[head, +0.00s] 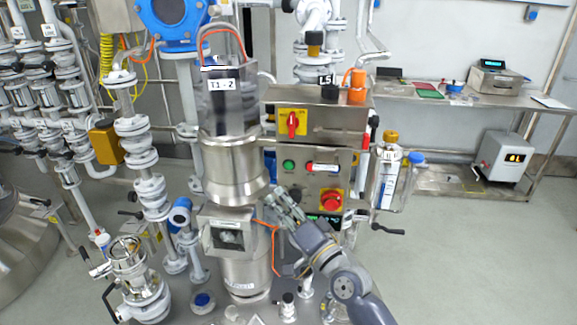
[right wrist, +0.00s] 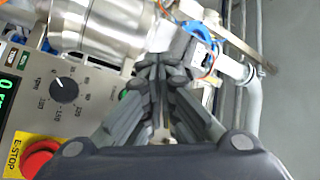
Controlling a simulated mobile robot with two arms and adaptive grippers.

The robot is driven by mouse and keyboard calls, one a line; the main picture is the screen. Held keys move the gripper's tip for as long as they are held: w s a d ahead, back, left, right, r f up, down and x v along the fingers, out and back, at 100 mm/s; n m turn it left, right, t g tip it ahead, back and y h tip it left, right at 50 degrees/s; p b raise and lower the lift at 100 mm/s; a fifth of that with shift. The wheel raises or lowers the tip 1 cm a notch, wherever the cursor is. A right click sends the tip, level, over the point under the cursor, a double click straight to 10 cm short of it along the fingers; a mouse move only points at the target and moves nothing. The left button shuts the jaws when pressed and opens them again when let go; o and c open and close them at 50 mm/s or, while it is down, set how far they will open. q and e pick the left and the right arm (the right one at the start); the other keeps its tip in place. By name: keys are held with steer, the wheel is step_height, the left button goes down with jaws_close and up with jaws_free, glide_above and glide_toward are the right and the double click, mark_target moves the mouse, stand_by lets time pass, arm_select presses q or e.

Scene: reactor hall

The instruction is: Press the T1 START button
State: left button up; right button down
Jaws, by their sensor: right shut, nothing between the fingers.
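A green button (head: 289,164), the likely START button, sits on the front of a steel control box (head: 347,183), left of a small white-and-red label. Its lettering is too small to read. My right gripper (head: 284,196) is shut and empty, just below the green button and in front of the box's lower left part. In the right wrist view its fingers (right wrist: 161,70) are together, and a bit of green (right wrist: 124,95) shows beside them, mostly hidden. I cannot tell any contact with the button. My left gripper is not in view.
The steel vessel labelled T1-2 (head: 232,170) stands close on the left, with an orange cable. Open floor (head: 450,265) lies to the right.

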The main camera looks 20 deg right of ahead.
mark_target(289, 165)
stand_by(0.3)
steer(key=shift+w+d+b, duration=0.65)
steer(key=shift+w+b, duration=0.15)
steer(key=shift+w, duration=0.55)
steer(key=shift+w+d+b, duration=0.6)
steer(key=shift+w+b, duration=0.25)
steer(key=shift+w, duration=0.45)
steer(key=shift+w+d+b, duration=0.65)
steer(key=shift+w+b, duration=0.15)
steer(key=shift+w, duration=0.55)
steer(key=shift+w+d+b, duration=0.2)
steer(key=shift+w+b, duration=0.1)
steer(key=shift+w, duration=0.1)
